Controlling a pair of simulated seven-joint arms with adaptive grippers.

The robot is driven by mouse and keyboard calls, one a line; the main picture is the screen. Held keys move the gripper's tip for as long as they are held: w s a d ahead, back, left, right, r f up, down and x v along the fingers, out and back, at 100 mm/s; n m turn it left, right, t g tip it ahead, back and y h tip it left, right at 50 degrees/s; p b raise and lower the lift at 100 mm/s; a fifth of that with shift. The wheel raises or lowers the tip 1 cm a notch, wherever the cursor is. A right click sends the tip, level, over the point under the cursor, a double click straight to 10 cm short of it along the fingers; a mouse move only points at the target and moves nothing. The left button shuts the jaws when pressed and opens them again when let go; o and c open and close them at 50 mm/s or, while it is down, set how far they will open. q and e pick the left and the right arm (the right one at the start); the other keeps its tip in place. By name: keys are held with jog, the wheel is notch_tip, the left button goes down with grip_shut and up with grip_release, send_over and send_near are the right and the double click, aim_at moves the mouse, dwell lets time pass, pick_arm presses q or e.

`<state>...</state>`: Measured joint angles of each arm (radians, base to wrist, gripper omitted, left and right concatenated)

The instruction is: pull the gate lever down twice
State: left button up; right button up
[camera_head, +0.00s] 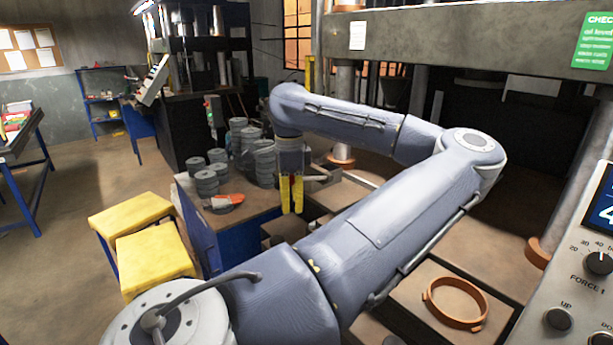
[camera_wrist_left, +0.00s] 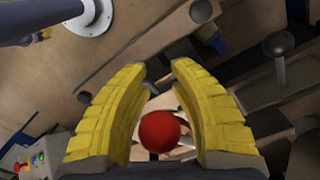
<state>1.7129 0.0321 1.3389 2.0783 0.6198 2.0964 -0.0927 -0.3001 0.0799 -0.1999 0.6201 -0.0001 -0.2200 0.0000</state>
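A red ball knob (camera_wrist_left: 159,131), which looks like the end of the gate lever, shows between my left gripper's yellow fingers in the left wrist view. The left gripper (camera_wrist_left: 160,110) is open around it, with a small gap visible on each side. I cannot tell how deep the knob lies between the fingers. In the head view the left gripper (camera_head: 291,195) points down beyond my arm, above the work area at the right end of the bench. My right gripper is in neither view.
Stacks of grey discs (camera_head: 262,160) stand on the bench left of the gripper, with an orange-handled item (camera_head: 228,200) in front. Yellow-topped stools (camera_head: 152,262) are at left. A copper-coloured ring (camera_head: 455,303) lies at right. A press beam (camera_head: 450,38) spans above; a control panel (camera_head: 575,290) is at right.

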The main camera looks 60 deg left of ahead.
pick_arm(q)
jog(key=shift+r, duration=6.15)
